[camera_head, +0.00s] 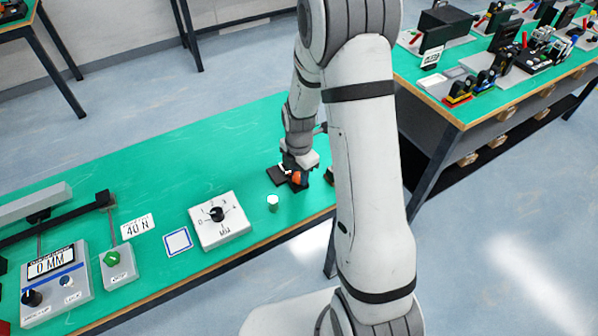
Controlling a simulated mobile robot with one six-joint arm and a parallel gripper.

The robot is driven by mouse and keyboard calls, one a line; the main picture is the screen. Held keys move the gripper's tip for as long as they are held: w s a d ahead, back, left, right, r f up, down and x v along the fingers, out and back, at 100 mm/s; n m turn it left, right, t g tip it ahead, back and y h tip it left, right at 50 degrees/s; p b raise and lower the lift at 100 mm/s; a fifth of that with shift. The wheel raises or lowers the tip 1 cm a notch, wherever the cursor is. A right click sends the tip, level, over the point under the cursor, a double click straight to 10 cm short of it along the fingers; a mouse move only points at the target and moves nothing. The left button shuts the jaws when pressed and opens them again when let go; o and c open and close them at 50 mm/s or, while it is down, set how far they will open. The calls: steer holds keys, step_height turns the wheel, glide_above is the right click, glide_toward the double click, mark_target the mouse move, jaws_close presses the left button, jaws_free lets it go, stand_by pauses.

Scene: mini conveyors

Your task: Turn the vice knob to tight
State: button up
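My gripper (301,163) points down at the far right part of the green bench, close above a small dark device with a red-orange part (297,178). Whether the gripper touches this part, and whether its fingers are open or shut, is too small to make out. The dark device (279,176) may be the vice; its dark base sticks out to the left of the gripper. No knob marked as the vice knob can be read, and no tight marking shows.
A white box with a black dial (217,214) and a small white-topped cylinder (272,202) stand left of my gripper. Further left are a box with a green knob (112,259) and a panel reading 0 MM (55,268). The green bench top (190,150) behind them is clear.

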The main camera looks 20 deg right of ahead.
steer(key=c, duration=0.5)
steer(key=shift+o, duration=0.2)
steer(key=m+b, duration=0.1)
steer(key=m, duration=0.3)
steer(key=shift+b, duration=0.35)
steer(key=m+b, duration=0.1)
steer(key=m, duration=0.3)
steer(key=m+b, duration=0.1)
steer(key=m, duration=0.4)
steer(key=m+b, duration=0.1)
steer(key=m, duration=0.3)
steer(key=shift+m, duration=0.4)
steer(key=o, duration=1)
steer(key=shift+c, duration=0.2)
